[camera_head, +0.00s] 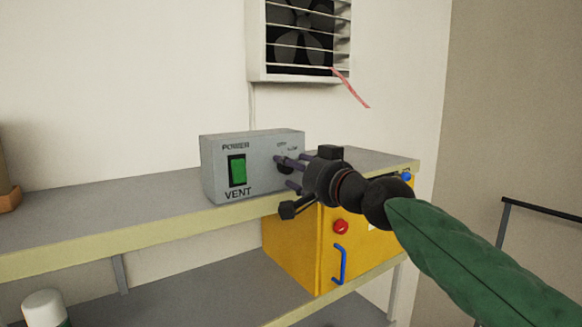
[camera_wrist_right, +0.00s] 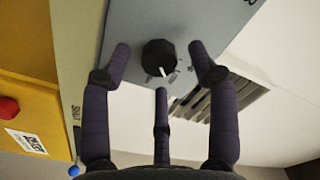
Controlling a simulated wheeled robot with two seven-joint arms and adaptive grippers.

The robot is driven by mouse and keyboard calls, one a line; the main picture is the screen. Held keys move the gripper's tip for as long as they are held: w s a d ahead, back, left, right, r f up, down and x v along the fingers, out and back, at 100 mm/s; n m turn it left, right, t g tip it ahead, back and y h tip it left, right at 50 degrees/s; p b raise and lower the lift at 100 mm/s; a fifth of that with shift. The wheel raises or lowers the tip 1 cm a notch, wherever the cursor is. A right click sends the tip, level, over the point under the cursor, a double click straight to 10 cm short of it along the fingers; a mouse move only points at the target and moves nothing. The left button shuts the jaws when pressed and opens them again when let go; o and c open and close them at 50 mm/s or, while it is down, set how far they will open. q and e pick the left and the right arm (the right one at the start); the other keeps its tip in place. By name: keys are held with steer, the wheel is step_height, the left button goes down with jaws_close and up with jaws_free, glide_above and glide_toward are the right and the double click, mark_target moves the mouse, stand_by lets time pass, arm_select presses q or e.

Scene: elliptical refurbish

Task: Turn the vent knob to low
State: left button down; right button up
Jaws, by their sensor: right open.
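The vent box (camera_head: 218,182) is a grey control unit on the shelf, with a green power switch (camera_head: 238,171) on its left and the label VENT. Its black vent knob (camera_head: 285,167) is on the right of the front face, partly hidden by my right gripper (camera_head: 292,170) in the head view. In the right wrist view the round black knob (camera_wrist_right: 159,56) has a white pointer mark. My right gripper (camera_wrist_right: 158,65) is open, its purple fingers spread around the knob, with visible gaps and no clear contact. My left gripper is not in view.
The box stands on a grey shelf (camera_head: 105,205) with a pale edge. A yellow cabinet (camera_head: 290,250) with a red button and blue handle is below the arm. A wall fan (camera_head: 300,40) with slats and a pink ribbon hangs above.

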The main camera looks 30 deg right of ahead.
steer(key=s, duration=1)
steer(key=shift+s+d, duration=0.3)
steer(key=shift+d, duration=0.15)
steer(key=shift+r, duration=0.1)
